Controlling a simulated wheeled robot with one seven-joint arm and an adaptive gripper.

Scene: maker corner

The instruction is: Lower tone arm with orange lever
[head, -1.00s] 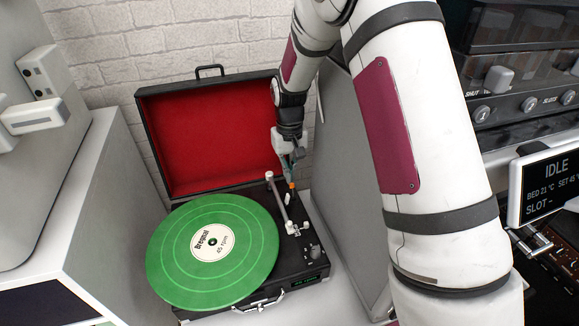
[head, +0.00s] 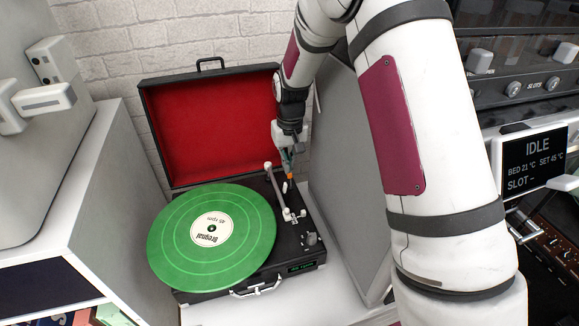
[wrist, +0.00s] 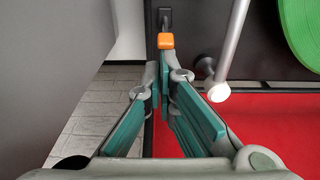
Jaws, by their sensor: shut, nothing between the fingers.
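The orange lever (head: 290,176) stands on the right side of the black record player (head: 272,277). Its orange tip also shows in the wrist view (wrist: 166,41), just beyond my fingertips. My gripper (wrist: 161,70) is shut and empty, pointing at the lever; whether it touches the lever I cannot tell. In the head view my gripper (head: 287,160) is right above and behind the lever. The white tone arm (head: 276,190) lies beside the lever, right of the green record (head: 180,250); it also shows in the wrist view (wrist: 230,45). Its needle height is not clear.
The player's open red-lined lid (head: 210,130) stands behind. A grey panel (head: 345,190) rises close on the right. A white cabinet (head: 95,210) stands on the left. A display reading IDLE (head: 535,160) is at the far right.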

